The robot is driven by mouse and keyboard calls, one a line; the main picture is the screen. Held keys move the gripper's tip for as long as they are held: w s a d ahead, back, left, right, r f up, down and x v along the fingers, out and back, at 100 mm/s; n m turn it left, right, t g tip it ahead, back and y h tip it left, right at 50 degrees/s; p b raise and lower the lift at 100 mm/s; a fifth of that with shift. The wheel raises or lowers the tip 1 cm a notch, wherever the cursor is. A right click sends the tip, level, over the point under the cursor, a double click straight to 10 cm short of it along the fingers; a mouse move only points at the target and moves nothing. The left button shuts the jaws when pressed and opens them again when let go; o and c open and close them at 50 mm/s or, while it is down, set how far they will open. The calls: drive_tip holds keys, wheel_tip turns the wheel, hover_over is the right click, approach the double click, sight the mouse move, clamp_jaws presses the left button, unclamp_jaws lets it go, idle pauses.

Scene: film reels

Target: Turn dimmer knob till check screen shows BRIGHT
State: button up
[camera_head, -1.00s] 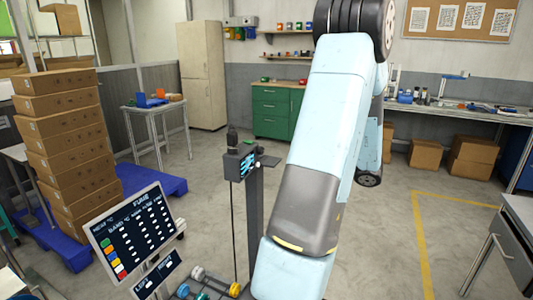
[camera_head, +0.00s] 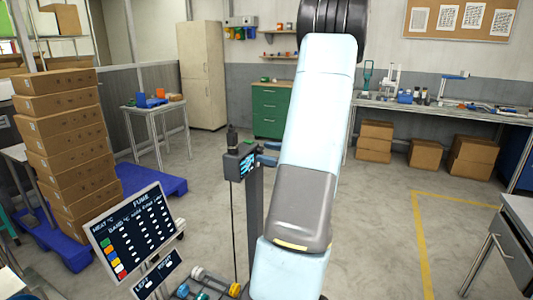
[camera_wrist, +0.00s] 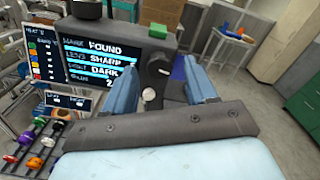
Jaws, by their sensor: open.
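The check screen (camera_wrist: 95,55) is a dark box with lit lines in the wrist view. They read FOUND, SHARP and DARK, with a lower line partly hidden. It also shows in the head view (camera_head: 240,161). The dimmer knob (camera_wrist: 158,66) appears as a dark round knob with a pale mark on the box's side face. My gripper (camera_wrist: 161,70) is open, its two blue fingers on either side of the knob in the picture. I cannot tell whether they touch it. In the head view my gripper (camera_head: 267,153) is just right of the box.
A tilted panel (camera_head: 132,229) with a table of readings stands at the lower left. Several coloured reels or spools (camera_wrist: 35,145) lie below it. A dark post (camera_head: 254,225) stands under the box. Stacked cartons (camera_head: 68,150) are at the left; open floor lies at the right.

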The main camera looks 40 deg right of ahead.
drive_tip(key=shift+w+a, duration=0.2)
drive_tip(key=shift+w, duration=0.25)
drive_tip(key=c, duration=1.1)
drive_tip(key=shift+o, duration=0.2)
drive_tip(key=shift+m, duration=0.4)
drive_tip(key=m, duration=0.6)
drive_tip(key=shift+m, duration=0.3)
drive_tip(key=m, duration=0.6)
drive_tip(key=shift+s+r+m, duration=0.1)
drive_tip(key=shift+m, duration=0.2)
